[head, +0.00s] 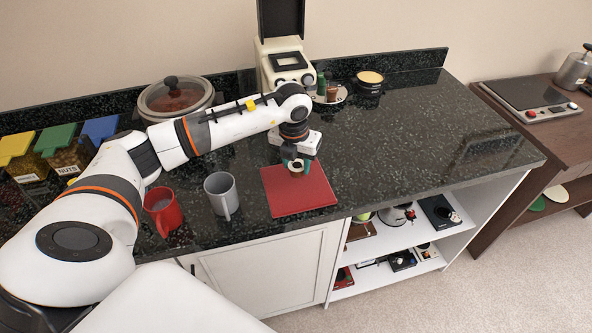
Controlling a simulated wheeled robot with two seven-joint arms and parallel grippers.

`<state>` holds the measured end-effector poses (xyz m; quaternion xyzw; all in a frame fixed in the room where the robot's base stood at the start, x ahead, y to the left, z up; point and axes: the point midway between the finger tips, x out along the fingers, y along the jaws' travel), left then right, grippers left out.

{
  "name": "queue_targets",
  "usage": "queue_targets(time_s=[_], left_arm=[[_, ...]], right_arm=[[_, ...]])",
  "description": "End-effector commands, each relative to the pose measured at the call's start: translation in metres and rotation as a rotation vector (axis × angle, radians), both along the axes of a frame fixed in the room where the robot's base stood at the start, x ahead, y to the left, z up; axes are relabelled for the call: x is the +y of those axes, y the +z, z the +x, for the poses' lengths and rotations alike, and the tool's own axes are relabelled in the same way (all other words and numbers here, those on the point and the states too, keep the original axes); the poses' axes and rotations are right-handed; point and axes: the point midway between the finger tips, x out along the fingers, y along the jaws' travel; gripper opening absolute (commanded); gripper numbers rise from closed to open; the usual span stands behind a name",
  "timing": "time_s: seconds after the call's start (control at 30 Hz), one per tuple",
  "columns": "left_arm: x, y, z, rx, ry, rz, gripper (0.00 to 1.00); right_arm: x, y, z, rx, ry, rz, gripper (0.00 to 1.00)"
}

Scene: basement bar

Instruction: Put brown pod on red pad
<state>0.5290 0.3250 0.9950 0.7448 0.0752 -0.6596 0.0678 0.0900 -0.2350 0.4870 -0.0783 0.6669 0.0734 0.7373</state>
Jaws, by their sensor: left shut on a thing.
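The red pad (305,198) lies flat on the dark counter near its front edge. My left gripper (296,166) hangs over the back part of the pad, its jaws pointing down. It is shut on a small round pod (297,168) with a pale rim and a dark brown middle. The jaws partly hide this pod. I cannot tell whether it touches the pad or hangs just above it. My right gripper is not in view.
A grey mug (218,190) and a red mug (161,207) stand left of the pad. Behind are a white coffee machine (275,60), a saucer (340,95) with small brown and green items, and a lidded pot (160,105). The counter right of the pad is clear.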

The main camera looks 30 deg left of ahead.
Motion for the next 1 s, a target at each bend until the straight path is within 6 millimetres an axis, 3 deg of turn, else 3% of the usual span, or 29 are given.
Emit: queue_targets(time_s=[0.27, 0.63, 0.67, 0.77, 0.8, 1.0], left_arm=[[0.000, -0.034, -0.001, 0.002, 0.002, 0.000, 0.21], [0.000, -0.041, -0.001, 0.001, 0.001, 0.001, 0.21], [0.000, -0.041, -0.001, 0.000, 0.001, 0.000, 0.44], [0.000, -0.040, -0.001, 0.000, 0.001, 0.000, 0.60], [0.000, -0.040, -0.001, 0.000, 0.001, 0.000, 0.64], [0.000, -0.039, -0.001, 0.000, 0.001, 0.000, 0.64]], right_arm=[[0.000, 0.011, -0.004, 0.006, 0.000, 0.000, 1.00], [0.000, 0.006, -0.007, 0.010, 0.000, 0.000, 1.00], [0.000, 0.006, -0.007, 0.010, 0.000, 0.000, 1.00], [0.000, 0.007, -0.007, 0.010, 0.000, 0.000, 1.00], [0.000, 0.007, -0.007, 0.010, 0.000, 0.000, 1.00], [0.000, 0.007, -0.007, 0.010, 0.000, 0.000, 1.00]])
